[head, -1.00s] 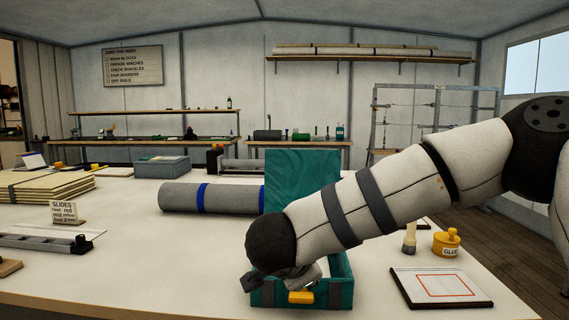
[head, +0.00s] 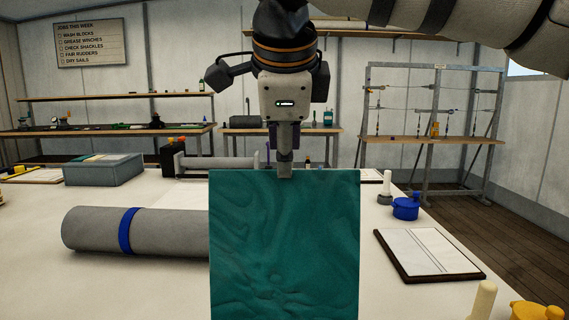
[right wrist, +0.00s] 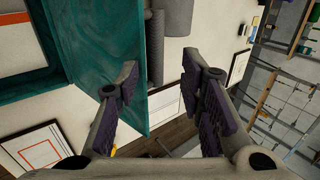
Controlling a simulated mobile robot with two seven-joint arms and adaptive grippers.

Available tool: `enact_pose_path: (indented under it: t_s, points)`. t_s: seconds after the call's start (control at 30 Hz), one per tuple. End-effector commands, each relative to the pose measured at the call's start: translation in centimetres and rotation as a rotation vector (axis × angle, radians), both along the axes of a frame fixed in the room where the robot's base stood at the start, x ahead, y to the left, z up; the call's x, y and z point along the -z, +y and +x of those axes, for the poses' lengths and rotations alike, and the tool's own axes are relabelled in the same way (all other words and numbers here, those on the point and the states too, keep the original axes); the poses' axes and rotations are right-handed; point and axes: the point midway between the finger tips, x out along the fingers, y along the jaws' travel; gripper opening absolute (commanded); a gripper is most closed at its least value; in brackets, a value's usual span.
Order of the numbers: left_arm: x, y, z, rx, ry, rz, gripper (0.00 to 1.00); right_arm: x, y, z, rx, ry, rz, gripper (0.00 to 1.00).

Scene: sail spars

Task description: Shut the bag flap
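The teal bag flap (head: 285,245) stands upright in the head view, and its lower part runs out of the picture. My right gripper (head: 285,170) points down at the flap's top edge, with a fingertip overlapping that edge. In the right wrist view, the two fingers of this gripper (right wrist: 163,105) are spread apart. The flap (right wrist: 112,60) there has its edge between the fingers, one finger partly covering it; I cannot tell whether they touch. The teal bag (right wrist: 35,82) lies at the upper left, with its open inside showing. My left gripper is not in view.
A grey roll with a blue band (head: 128,231) lies left of the flap. A grey bin (head: 104,170) is at the back left.

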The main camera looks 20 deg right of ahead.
Motion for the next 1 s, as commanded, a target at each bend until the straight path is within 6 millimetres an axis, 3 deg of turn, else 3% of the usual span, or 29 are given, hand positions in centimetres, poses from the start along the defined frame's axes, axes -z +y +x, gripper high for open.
enact_pose_path:
  t_s: [0.27, 0.7, 0.73, 0.83, 1.0]
  points:
    - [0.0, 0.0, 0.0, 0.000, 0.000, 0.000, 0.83, 1.1, -0.2, 0.8, 0.001, 0.000, -0.002, 0.35]
    - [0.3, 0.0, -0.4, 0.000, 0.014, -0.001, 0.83, 6.9, -1.5, 4.9, 0.005, 0.003, -0.001, 0.35]
    - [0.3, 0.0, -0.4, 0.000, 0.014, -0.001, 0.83, 7.0, -1.5, 5.0, 0.005, 0.001, 0.000, 0.66]
    - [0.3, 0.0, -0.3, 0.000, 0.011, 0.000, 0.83, 6.6, -1.5, 4.9, 0.005, -0.004, 0.000, 0.43]
    - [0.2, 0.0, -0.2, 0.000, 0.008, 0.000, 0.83, 6.3, -1.5, 4.8, 0.005, -0.009, 0.001, 0.33]
